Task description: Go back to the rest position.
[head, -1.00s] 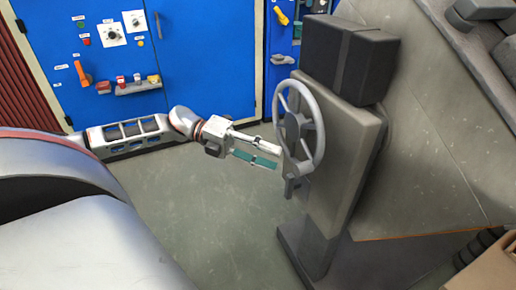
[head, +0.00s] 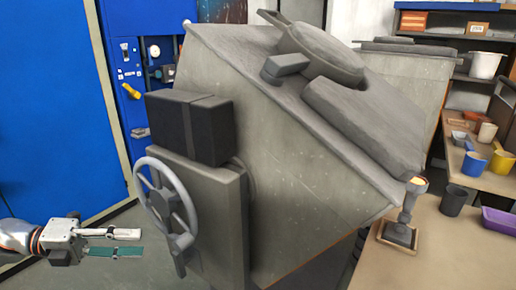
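My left gripper (head: 142,242) is at the lower left of the head view, with its forearm coming in from the left edge. Its two fingers, one pale and one green, lie apart and roughly parallel, with nothing seen between them. The grey handwheel (head: 148,171) is just above and to the right of the fingertips, on the side of a large grey machine. Its crank handle (head: 180,243) hangs at the lower right of the wheel. I cannot tell the exact gap between fingers and wheel. My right gripper is not in view.
The grey machine (head: 290,150) fills the middle. A blue cabinet (head: 50,110) stands at left. A wooden bench (head: 440,250) at right holds a small stand (head: 398,235), a dark cup (head: 455,200) and a purple bin (head: 497,222). Shelves stand behind it.

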